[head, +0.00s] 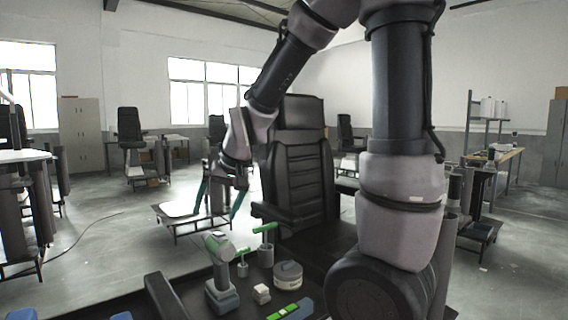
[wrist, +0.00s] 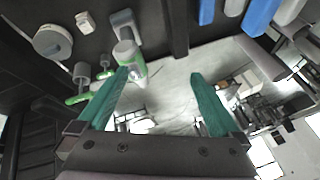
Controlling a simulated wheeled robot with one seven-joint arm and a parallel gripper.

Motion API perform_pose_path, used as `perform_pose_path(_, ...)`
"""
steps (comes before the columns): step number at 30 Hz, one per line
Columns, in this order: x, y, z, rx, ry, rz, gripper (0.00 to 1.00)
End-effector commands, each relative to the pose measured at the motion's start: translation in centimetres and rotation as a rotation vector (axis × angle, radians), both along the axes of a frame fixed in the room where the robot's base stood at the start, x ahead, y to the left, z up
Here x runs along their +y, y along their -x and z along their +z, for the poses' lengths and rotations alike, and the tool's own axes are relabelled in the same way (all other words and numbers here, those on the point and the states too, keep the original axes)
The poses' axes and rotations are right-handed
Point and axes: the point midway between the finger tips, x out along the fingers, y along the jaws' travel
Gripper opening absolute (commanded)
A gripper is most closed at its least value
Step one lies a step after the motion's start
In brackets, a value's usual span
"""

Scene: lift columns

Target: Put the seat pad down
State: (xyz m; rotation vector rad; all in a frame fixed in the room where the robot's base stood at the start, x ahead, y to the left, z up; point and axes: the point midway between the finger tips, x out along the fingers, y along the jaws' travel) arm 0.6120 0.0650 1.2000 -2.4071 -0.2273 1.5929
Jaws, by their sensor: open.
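My gripper (head: 217,212) is open, with two teal fingers pointing down, left of a large black chair (head: 302,180). In the wrist view my gripper (wrist: 158,75) has nothing between its fingers but a view of the floor. The chair's black seat (head: 322,242) shows below its ribbed backrest, partly hidden by my arm. I cannot pick out a separate seat pad in either view. The gripper appears apart from the chair.
A dark work surface in front holds a green-and-grey drill (head: 220,272), green-handled tools (head: 265,243), a round container (head: 288,275), and a small white block (head: 261,294). The drill also shows in the wrist view (wrist: 130,60). A low platform (head: 180,212) stands behind the gripper.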

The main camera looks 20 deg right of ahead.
Motion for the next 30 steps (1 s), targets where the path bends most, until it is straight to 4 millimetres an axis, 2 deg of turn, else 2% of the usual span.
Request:
perform_pose_path(1, -1.9, 0.9, 2.4, -0.022, -0.025, -0.035, 1.0)
perform_pose_path(6, -7.0, 5.4, 8.1, -0.065, -0.067, -0.134, 1.0)
perform_pose_path(9, -9.4, 8.5, 10.3, -0.092, -0.072, -0.19, 1.0)
perform_pose_path(12, -10.9, 11.2, 11.7, -0.114, -0.069, -0.237, 1.0)
perform_pose_path(15, -11.8, 13.0, 12.4, -0.129, -0.064, -0.272, 1.0)
perform_pose_path(18, -12.2, 14.1, 12.7, -0.137, -0.058, -0.29, 1.0)
perform_pose_path(30, -12.3, 14.4, 12.7, -0.136, -0.057, -0.295, 1.0)
